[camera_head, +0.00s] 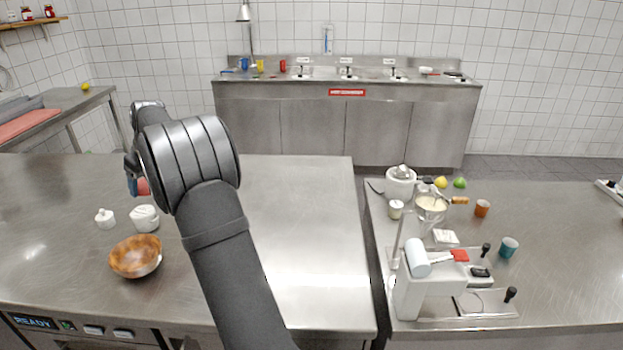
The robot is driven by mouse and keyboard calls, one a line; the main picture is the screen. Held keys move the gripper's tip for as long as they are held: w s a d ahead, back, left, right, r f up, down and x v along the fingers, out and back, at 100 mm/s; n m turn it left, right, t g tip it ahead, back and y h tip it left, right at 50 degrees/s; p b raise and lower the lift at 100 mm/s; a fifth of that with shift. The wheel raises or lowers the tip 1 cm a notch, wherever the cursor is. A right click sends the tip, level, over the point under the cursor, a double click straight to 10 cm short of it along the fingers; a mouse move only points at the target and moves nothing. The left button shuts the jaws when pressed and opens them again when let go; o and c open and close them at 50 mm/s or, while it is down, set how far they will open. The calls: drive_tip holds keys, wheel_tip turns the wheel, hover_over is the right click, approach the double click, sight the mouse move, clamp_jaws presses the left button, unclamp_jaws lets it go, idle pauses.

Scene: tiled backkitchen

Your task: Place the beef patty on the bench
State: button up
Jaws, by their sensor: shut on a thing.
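My gripper (134,184) is at the left, over the left steel bench (290,240), mostly hidden behind my arm's thick wrist. It is shut on a small reddish thing (144,187), which looks like the beef patty; only its edge shows beside the fingers. I cannot tell exactly how high it is held above the bench top. A wide bare part of this bench lies to the right of my arm.
On the left bench stand a brown wooden bowl (135,257), a white lidded pot (145,218) and a small white jar (104,218). A gap separates it from the right bench (570,240), which holds a white machine (425,285) and several cups. Sinks (346,73) line the back wall.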

drive_tip(key=w+d+m+t, duration=0.1)
drive_tip(key=w+d+m, duration=0.1)
drive_tip(key=w+d, duration=0.45)
drive_tip(key=w+d+m, duration=0.2)
drive_tip(key=w+d, duration=0.2)
drive_tip(key=d, duration=0.6)
drive_tip(key=w+d+m+t+h, duration=0.3)
drive_tip(key=d+m, duration=0.6)
drive_tip(key=d, duration=3.6)
drive_tip(key=s+d+m+g+h, duration=0.1)
drive_tip(key=s+d+m+h, duration=0.35)
drive_tip(key=d, duration=1.05)
drive_tip(key=s+d+m+g+y, duration=0.1)
drive_tip(key=s+d+m, duration=0.1)
drive_tip(key=s+d, duration=0.9)
drive_tip(key=s+d+m+g+h, duration=0.2)
drive_tip(key=s+d+m, duration=0.5)
drive_tip(key=s+d, duration=1.8)
drive_tip(key=shift+n, duration=0.25)
drive_tip(key=w+f, duration=0.5)
drive_tip(key=f, duration=0.1)
drive_tip(key=w+f, duration=0.5)
drive_tip(key=w, duration=0.1)
drive_tip(key=shift+a+f, duration=0.2)
drive_tip(key=shift+f, duration=0.15)
drive_tip(key=shift+w+f+y, duration=0.25)
drive_tip(key=shift+w+f, duration=0.05)
drive_tip(key=shift+f, duration=1.85)
